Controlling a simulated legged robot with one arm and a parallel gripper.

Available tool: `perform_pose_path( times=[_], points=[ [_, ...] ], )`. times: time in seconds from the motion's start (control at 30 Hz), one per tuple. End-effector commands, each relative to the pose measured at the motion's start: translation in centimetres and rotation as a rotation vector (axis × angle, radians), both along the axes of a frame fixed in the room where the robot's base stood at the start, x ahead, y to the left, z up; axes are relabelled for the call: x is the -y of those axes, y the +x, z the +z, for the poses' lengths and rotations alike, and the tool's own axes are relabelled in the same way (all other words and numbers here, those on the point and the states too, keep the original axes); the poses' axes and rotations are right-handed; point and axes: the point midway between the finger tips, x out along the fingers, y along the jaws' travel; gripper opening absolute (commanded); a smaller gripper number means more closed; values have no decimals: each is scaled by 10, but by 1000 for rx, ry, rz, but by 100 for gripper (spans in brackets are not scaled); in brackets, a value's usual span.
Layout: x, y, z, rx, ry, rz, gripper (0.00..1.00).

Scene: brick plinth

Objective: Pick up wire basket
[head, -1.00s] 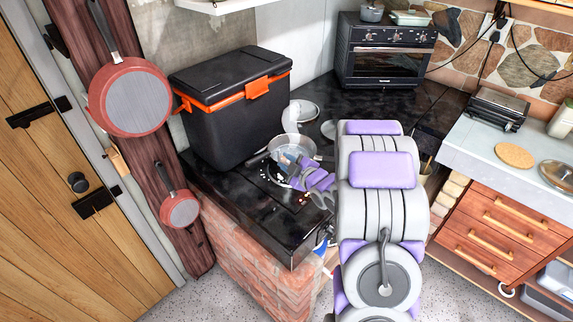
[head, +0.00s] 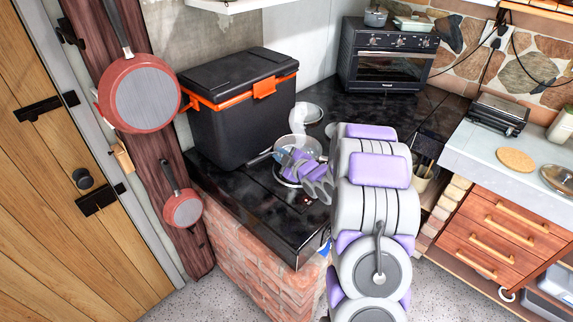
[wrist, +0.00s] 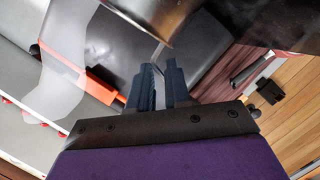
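A round, pale grey vessel (head: 298,147) with a long dark handle (head: 259,158) sits on the black plinth top (head: 268,215). It may be the wire basket, but I cannot make out wire mesh. My gripper (head: 279,154) is at the vessel's near left side, close to where the handle joins. A dark, shiny curved surface lies close above the fingertips. Whether the fingers touch the vessel is hidden.
A black and orange cooler (head: 242,112) stands close behind and left of the vessel. A toaster oven (head: 385,62) is at the back. Red pans (head: 140,91) hang on the left post. The front of the plinth top is clear.

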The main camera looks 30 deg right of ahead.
Motion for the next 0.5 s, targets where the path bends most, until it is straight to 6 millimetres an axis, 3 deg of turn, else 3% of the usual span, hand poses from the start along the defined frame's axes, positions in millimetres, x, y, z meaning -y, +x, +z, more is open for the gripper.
perform_pose_path(
  times=[0.17, 0.5],
  points=[
    [8, -1, -3, -4, 7, -4, 0],
    [-5, -1, -6, -16, -1, -1, 0]
  ],
)
